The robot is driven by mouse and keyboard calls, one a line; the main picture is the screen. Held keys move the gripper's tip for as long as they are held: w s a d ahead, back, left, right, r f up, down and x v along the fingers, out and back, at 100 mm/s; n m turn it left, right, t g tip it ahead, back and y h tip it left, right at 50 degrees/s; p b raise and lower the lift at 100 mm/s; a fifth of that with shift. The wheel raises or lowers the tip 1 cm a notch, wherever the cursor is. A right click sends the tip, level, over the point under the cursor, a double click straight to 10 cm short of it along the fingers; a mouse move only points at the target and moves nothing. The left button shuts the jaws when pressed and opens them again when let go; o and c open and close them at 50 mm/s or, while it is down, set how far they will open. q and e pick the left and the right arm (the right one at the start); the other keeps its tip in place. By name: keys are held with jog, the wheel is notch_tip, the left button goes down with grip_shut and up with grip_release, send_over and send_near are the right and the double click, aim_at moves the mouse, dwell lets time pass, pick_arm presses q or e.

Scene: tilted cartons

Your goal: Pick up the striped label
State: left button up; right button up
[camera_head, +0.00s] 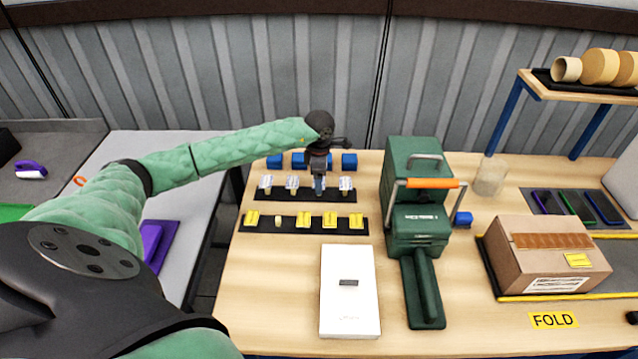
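Several white-and-grey striped labels (345,183) stand in a row on a black strip (275,195) at the back left of the wooden table. My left gripper (319,186) points down into this row, between the second visible label (292,183) and the rightmost one. It covers that slot of the strip, so I cannot tell whether a label is between its fingers. The fingers look narrow and close together, but their opening is too small to make out. My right gripper is not in view.
A second black strip (290,231) in front holds yellow labels (330,220). A green machine (415,190) with an orange handle stands right of the strips. A cardboard carton (515,275) with a yellow label sits further right. A white box (349,308) lies in front.

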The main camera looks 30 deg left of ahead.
pick_arm(q)
jog(key=shift+f+b, duration=0.2)
jog(key=shift+b, duration=0.2)
dwell(0.3)
jog(key=c, duration=0.9)
